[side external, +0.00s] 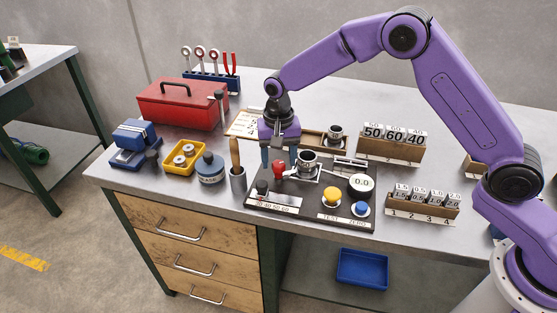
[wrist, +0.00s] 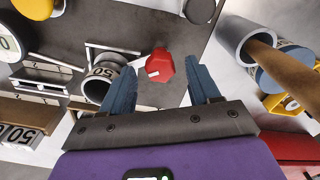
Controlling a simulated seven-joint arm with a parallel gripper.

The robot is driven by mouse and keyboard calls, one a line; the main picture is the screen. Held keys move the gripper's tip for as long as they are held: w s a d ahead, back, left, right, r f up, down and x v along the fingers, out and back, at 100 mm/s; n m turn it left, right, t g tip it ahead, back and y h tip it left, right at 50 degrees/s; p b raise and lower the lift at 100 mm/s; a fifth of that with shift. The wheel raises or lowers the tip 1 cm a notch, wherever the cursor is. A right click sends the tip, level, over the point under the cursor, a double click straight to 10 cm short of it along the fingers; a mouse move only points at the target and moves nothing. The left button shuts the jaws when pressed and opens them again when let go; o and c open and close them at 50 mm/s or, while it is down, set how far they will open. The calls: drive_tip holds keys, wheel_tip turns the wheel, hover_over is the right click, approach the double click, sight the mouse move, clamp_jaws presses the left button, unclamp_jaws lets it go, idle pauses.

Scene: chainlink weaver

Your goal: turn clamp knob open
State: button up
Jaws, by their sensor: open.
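The red clamp knob (side external: 279,169) stands on the dark test panel (side external: 310,211), left of a metal cylinder (side external: 307,161) in the side view. In the wrist view the red knob (wrist: 160,65) has a white mark on its face. It lies between and slightly beyond the fingertips. My gripper (wrist: 155,82) is open, with its two blue fingers apart on either side of the knob and not visibly touching it. In the side view my gripper (side external: 278,160) points down over the back left of the panel.
A cup with a wooden handle (side external: 237,180) stands close left of the panel. The panel also bears a yellow button (side external: 331,197), a blue button (side external: 360,208) and a round dial (side external: 361,184). A red toolbox (side external: 182,103) and a block rack (side external: 390,145) stand farther back.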

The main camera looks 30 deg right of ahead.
drive_tip(key=shift+f, duration=0.65)
drive_tip(key=c, duration=1)
drive_tip(key=shift+c, duration=0.2)
